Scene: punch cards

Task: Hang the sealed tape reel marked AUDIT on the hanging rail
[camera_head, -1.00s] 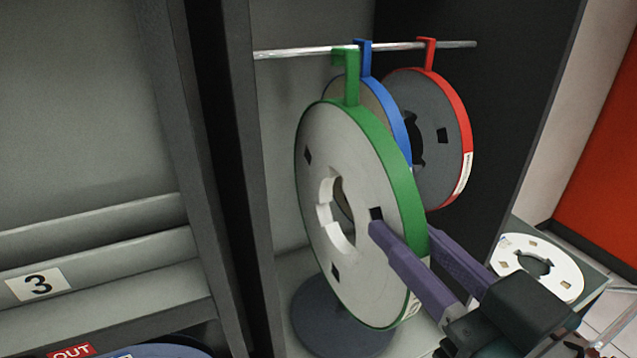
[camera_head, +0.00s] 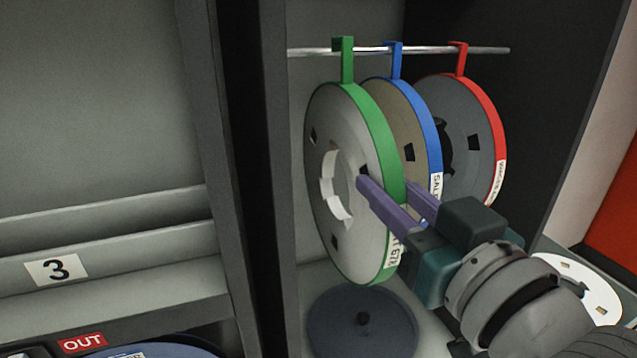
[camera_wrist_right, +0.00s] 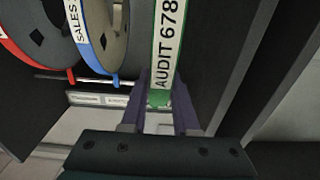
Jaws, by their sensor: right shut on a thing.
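The green-rimmed tape reel (camera_head: 325,120) stands upright on edge, its green hook (camera_head: 344,62) at the hanging rail (camera_head: 310,51). The hook's top is slightly above the rail and in front of it in the picture; I cannot tell whether it bears on the rail. In the right wrist view its white rim label (camera_wrist_right: 165,45) reads AUDIT 678. My right gripper (camera_head: 388,186) is shut on this reel near its right edge, purple fingers on either side. My left gripper is not in view.
A blue reel (camera_head: 434,150) and a red reel (camera_head: 492,110) hang farther along the rail. A dark disc (camera_head: 362,325) lies on the cabinet floor below. A white reel (camera_head: 585,283) lies at right. A cabinet upright (camera_head: 235,150) stands left.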

